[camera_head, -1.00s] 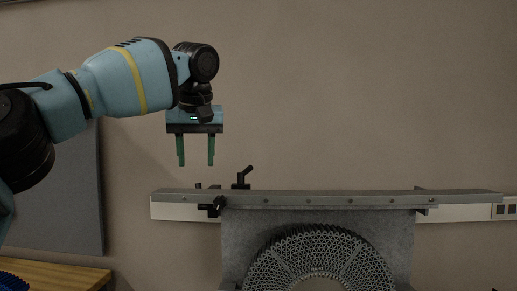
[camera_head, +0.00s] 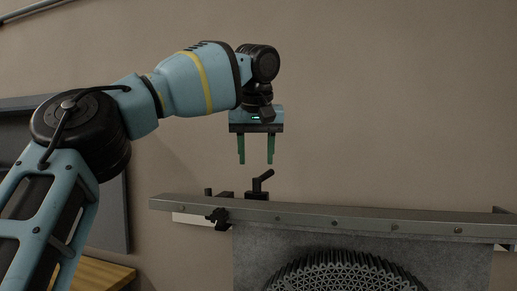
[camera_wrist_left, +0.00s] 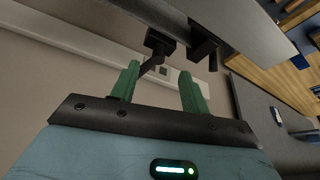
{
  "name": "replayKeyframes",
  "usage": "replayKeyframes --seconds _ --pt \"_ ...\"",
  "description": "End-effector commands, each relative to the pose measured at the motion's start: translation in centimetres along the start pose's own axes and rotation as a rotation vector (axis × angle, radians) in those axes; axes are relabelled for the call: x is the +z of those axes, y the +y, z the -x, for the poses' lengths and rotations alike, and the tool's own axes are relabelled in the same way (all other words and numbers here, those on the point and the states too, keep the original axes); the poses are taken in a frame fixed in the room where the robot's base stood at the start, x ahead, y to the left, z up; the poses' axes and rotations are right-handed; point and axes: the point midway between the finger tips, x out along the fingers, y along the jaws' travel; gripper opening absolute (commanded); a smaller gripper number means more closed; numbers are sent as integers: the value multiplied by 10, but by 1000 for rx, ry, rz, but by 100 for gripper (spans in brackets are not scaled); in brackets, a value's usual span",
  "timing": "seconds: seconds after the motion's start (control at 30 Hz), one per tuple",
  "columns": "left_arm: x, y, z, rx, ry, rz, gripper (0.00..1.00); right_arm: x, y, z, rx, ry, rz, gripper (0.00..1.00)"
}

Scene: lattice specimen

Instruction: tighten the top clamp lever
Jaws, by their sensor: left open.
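The black top clamp lever (camera_head: 261,183) stands up from the metal beam (camera_head: 345,219), its handle tilted up to the right in the head view. My left gripper (camera_head: 256,162) points straight down with its green fingers apart and empty, just above the lever. In the left wrist view, the lever (camera_wrist_left: 160,45) shows beyond the gap between the fingertips (camera_wrist_left: 160,70), with its handle slanting toward the left finger. I see no contact between fingers and lever. My right gripper is out of view.
A second black clamp knob (camera_head: 218,217) sits on the beam's front, left of and below the lever. A round lattice specimen (camera_head: 345,272) is in front of a grey plate under the beam.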

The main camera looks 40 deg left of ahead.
Motion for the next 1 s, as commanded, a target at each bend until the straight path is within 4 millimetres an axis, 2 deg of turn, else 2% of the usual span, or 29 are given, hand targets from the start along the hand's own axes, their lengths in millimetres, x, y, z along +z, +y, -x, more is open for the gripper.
replayKeyframes --seconds 0.3,0.5,0.87,1.0 --pt "0 -1 -44 1 -1 -1 46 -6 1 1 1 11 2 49" --pt "0 0 -63 0 0 0 46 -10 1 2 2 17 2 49" --pt "0 0 -69 0 1 0 46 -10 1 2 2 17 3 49" --pt "0 0 -69 0 0 0 30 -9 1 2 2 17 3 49"
